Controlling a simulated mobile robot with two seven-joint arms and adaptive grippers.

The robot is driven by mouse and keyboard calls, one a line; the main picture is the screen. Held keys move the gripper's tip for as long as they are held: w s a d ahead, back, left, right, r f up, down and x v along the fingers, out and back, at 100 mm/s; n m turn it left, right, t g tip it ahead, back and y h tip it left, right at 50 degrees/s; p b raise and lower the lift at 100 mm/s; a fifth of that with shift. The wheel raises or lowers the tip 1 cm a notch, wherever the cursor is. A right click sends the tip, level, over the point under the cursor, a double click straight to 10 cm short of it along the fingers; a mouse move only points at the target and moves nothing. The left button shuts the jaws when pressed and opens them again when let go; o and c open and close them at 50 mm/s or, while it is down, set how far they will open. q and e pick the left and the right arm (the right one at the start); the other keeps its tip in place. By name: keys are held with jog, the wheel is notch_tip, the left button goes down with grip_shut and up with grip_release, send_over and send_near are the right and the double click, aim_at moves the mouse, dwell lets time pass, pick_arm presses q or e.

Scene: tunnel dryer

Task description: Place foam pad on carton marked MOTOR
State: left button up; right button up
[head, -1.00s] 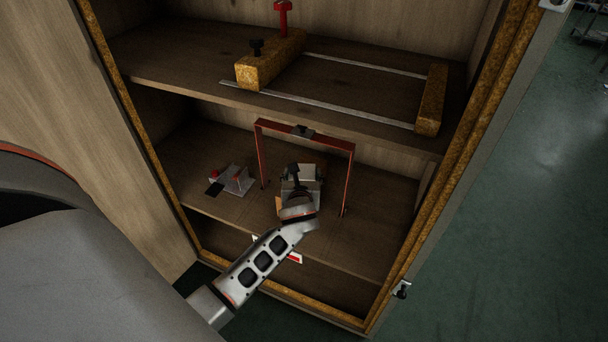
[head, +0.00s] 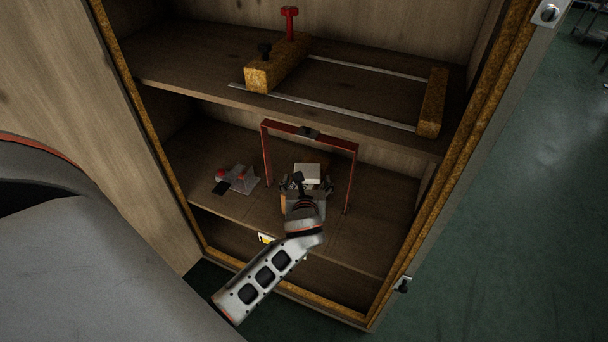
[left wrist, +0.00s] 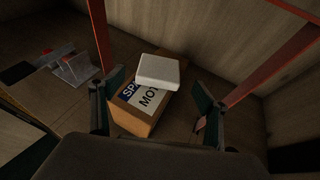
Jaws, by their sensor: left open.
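The carton (left wrist: 138,112) is a brown box on the lower cabinet shelf, with a white label; "SPA" and "MOT" can be read, the rest is covered. The white foam pad (left wrist: 158,72) lies on the carton top, toward its far side and slightly askew, covering part of the label. In the head view the pad (head: 308,174) shows just beyond my left gripper (head: 308,186), and the carton is mostly hidden by my wrist. In the left wrist view my left gripper (left wrist: 158,88) is open, its fingers apart on either side of the carton and pad. My right gripper is not in view.
A red frame (head: 266,150) arches around the carton, with uprights close on both sides of my gripper. A grey bracket-like item with red parts (head: 238,179) stands left on the shelf. The upper shelf (head: 190,72) overhangs and holds a clamp-like wooden fixture (head: 274,68).

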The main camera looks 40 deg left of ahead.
pick_arm(q)
jog(key=s+d+f+n+h, duration=0.1)
jog(key=s+d+n+h, duration=0.2)
jog(key=s+d+n, duration=0.3)
jog(key=s+d+f+n+h, duration=0.2)
jog(key=s+d+n+h, duration=0.2)
jog(key=s+n, duration=0.6)
jog(key=s+d+f+n+h+p, duration=0.1)
jog(key=s+d+n+h, duration=0.2)
jog(key=s+d+n, duration=0.4)
jog(key=s+d, duration=0.1)
jog(key=s, duration=0.5)
jog(key=shift+d+f+n+h, duration=0.2)
jog(key=shift+f+n+h, duration=0.1)
jog(key=shift+f+n, duration=0.1)
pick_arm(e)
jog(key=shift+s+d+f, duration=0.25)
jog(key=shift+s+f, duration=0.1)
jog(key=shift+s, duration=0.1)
pick_arm(q)
jog(key=shift+s, duration=0.1)
